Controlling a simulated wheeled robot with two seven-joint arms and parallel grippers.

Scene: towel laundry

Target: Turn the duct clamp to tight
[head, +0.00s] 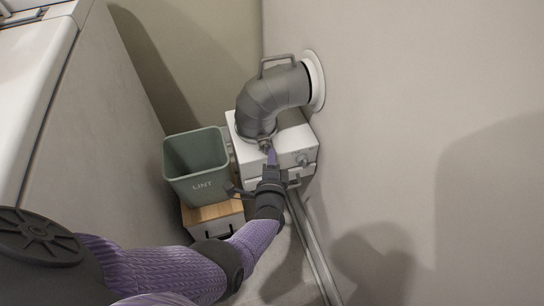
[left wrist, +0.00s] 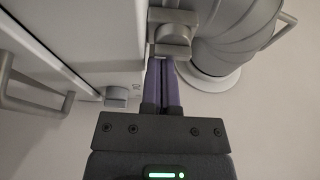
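The duct clamp (head: 264,142) is a small grey fitting at the lower end of the ribbed grey duct (head: 268,98), where it meets the white unit. In the left wrist view the clamp's rounded grey knob (left wrist: 173,38) is at the fingertips. My left gripper (head: 271,157) reaches up to the clamp from the front. In the left wrist view its two purple fingers (left wrist: 164,64) lie side by side with almost no gap. The tips meet the knob's lower edge; whether they pinch part of it cannot be told. My right gripper is not in view.
The white unit (head: 284,149) has a front knob (head: 302,159) and a handle. A green LINT bin (head: 196,166) stands left of it on a wooden-topped box (head: 212,211). The wall with the white duct flange (head: 316,80) is close on the right. A white appliance (head: 85,110) fills the left.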

